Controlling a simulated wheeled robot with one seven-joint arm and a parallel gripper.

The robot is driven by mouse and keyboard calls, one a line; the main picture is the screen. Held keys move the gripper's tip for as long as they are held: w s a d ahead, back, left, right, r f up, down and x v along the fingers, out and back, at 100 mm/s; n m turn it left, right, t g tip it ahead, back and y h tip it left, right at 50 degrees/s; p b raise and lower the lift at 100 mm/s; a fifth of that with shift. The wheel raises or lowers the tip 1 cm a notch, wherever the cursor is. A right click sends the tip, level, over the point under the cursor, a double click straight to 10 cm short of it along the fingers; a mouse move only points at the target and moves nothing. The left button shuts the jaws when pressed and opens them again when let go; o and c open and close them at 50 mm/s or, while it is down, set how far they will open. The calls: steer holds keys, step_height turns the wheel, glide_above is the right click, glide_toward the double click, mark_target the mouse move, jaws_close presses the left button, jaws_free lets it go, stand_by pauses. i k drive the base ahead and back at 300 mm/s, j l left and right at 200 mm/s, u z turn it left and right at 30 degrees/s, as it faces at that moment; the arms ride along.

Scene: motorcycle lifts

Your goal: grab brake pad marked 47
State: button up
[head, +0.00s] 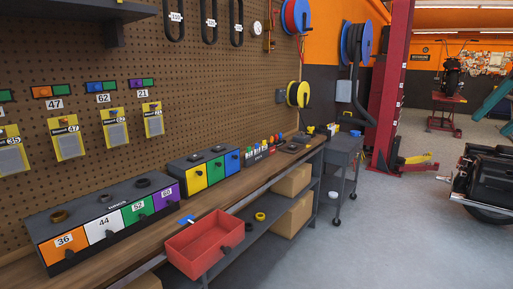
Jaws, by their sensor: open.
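The brake pad marked 47 (67,143) is a yellow pack with a grey middle, hanging on the pegboard at the left in the head view. A "47" tag (55,104) sits above it, under an orange and green block. To its right hang two similar yellow packs, one under a "62" tag (115,133) and one under a "21" tag (153,122). Another pack marked 35 (10,148) is cut off by the left edge. My gripper is not in view.
Below the packs, a workbench (225,187) carries a drawer cabinet (95,207) with coloured fronts and dark rings on top. An open red bin (205,245) juts out at the bench front. A grey cart (340,150) stands farther back.

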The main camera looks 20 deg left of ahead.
mark_target(194, 158)
steer(key=i+u, duration=0.35)
steer(key=u, duration=0.15)
steer(key=i+l+u, duration=0.2)
steer(key=i+u, duration=0.25)
steer(key=i+l+u, duration=0.25)
steer(key=i+l, duration=0.45)
steer(key=i+l+u, duration=0.25)
steer(key=i+l, duration=0.5)
steer(key=l, duration=0.15)
steer(key=i+l, duration=0.5)
steer(key=k+j+u, duration=0.1)
steer(key=j, duration=0.25)
steer(key=k+j, duration=0.3)
steer(key=k+j+u, duration=0.15)
steer(key=j, duration=0.25)
steer(key=k+j, duration=0.25)
steer(key=j+u, duration=0.2)
steer(key=u, duration=1.05)
